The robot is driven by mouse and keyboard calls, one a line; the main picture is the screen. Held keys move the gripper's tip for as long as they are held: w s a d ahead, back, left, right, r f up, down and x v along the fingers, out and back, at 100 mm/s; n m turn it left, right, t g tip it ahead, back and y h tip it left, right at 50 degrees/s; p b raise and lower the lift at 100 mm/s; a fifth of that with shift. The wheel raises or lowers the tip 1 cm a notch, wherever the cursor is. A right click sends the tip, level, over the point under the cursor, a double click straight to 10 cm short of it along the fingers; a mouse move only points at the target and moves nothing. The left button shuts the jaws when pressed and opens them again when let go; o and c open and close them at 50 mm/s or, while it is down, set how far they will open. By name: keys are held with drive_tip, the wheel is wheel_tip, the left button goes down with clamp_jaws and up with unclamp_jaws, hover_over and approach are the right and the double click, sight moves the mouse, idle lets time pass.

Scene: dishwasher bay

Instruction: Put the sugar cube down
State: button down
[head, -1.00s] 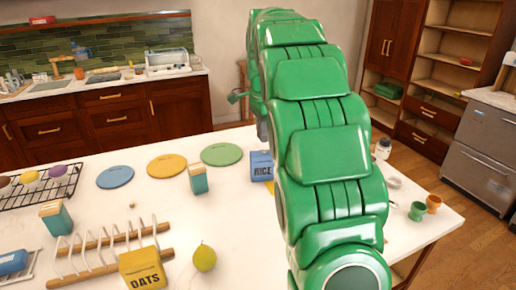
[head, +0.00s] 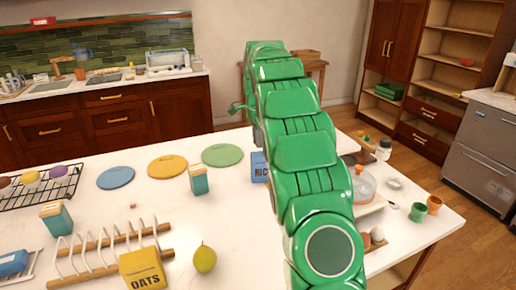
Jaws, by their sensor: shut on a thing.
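My green arm (head: 305,150) reaches out over the white table and its far end is turned away from the view. My gripper is hidden behind the arm's own links, so its fingers do not show. I cannot make out a sugar cube anywhere in the head view; it may be hidden behind the arm.
The white table (head: 110,180) holds blue (head: 115,177), yellow (head: 167,166) and green discs (head: 222,155). An oats box (head: 142,269), a pear (head: 205,258) and a dish rack (head: 110,250) stand in front. A blue rice box (head: 259,167) is partly behind my arm. Orange (head: 434,205) and green cups (head: 418,212) stand right.

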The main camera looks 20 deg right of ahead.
sight(258, 156)
drive_tip(key=shift+w+d+f, duration=0.15)
drive_tip(key=shift+w+f, duration=0.3)
drive_tip(key=shift+f, duration=1.6)
drive_tip(key=shift+f, duration=0.1)
drive_tip(key=c, duration=1.1)
unclamp_jaws()
wheel_tip(258, 156, up, 12)
drive_tip(key=shift+r, duration=0.1)
